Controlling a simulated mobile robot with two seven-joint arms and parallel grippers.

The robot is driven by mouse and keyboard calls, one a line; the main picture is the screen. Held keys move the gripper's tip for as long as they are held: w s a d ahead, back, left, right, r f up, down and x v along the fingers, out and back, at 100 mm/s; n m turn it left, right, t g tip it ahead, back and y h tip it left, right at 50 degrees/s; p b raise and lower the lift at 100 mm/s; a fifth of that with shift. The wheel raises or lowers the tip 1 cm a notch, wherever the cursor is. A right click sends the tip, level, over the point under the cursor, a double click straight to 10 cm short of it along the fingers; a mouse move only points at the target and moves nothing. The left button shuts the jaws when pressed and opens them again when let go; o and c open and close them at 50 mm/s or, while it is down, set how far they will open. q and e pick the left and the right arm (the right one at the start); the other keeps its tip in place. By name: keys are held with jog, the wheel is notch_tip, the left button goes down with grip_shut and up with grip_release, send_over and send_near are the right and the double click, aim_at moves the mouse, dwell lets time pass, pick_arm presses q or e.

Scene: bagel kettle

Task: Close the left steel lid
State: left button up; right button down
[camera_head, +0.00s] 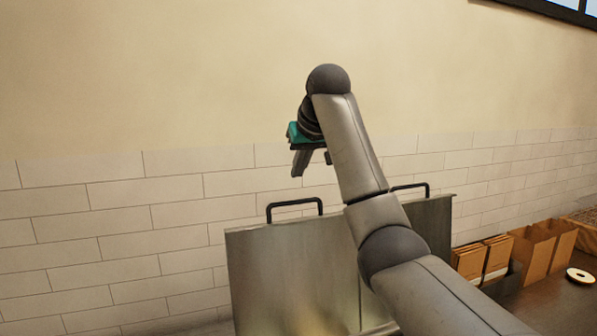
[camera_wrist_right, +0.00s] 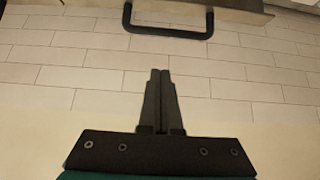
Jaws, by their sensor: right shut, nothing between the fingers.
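The left steel lid (camera_head: 290,275) stands raised in the head view, its broad face toward me and a black bar handle (camera_head: 294,207) on its top edge. A second steel lid (camera_head: 432,225) stands raised to its right, with its own black handle (camera_head: 411,187); my right arm covers part of both. My right gripper (camera_head: 297,172) is above and behind the left lid's top edge, apart from it. In the right wrist view its fingers (camera_wrist_right: 160,73) are shut and empty, and a black handle (camera_wrist_right: 167,33) on a lid edge shows beyond them. My left gripper is not in view.
A white tiled wall (camera_head: 130,215) runs behind the lids. Brown paper bags (camera_head: 535,250) and a pale ring-shaped item (camera_head: 580,276) sit on a dark surface at the right. The space left of the left lid looks clear.

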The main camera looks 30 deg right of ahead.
aim_at(297, 201)
jog(key=shift+w+d+f+p, duration=0.15)
jog(key=shift+f+p, duration=0.3)
jog(key=shift+f, duration=0.6)
jog(key=shift+w+a+f+p, duration=0.1)
jog(key=shift+w+f+p, duration=0.25)
jog(key=shift+f, duration=0.65)
jog(key=shift+w+d+f+p, duration=0.1)
jog(key=shift+f+p, duration=0.4)
jog(key=shift+f, duration=0.55)
jog(key=shift+s, duration=0.1)
